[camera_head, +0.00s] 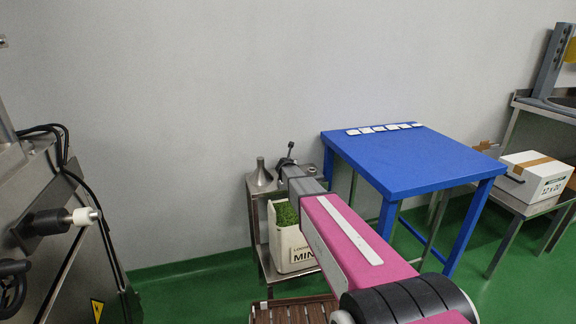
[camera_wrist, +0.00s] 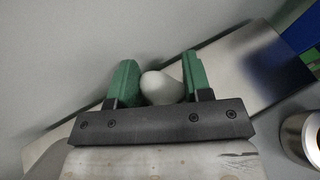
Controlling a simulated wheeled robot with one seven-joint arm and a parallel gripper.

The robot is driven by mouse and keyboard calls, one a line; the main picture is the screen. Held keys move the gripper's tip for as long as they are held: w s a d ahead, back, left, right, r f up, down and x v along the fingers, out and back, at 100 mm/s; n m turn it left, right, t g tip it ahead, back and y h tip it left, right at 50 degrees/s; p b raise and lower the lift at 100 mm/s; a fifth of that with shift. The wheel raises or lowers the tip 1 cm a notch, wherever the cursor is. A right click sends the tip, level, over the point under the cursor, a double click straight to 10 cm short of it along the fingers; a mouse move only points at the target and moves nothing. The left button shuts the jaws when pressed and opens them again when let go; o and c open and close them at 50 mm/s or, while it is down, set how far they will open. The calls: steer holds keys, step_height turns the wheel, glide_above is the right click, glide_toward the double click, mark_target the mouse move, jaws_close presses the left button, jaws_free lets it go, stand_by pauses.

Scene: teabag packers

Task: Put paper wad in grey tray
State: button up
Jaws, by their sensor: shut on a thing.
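My gripper (camera_wrist: 159,70) is shut on a pale, rounded thing, the paper wad (camera_wrist: 162,88), held between its two green fingers in the wrist view. The wad's lower part is hidden behind the dark gripper body. A pale metal surface (camera_wrist: 232,75) lies behind the fingers; I cannot tell whether the wad touches it. In the head view my arm reaches out over a small steel stand (camera_head: 262,187), and the wad cannot be made out there. I cannot identify a grey tray in either view.
A metal funnel (camera_head: 261,173) stands on the stand, and a white sack (camera_head: 291,246) of green leaves is below. A blue table (camera_head: 410,160) with several white packets is to the right. Further right is a cardboard-taped box (camera_head: 537,177). Machinery (camera_head: 45,225) stands at left.

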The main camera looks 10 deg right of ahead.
steer(key=shift+f, duration=0.1)
steer(key=o, duration=0.9)
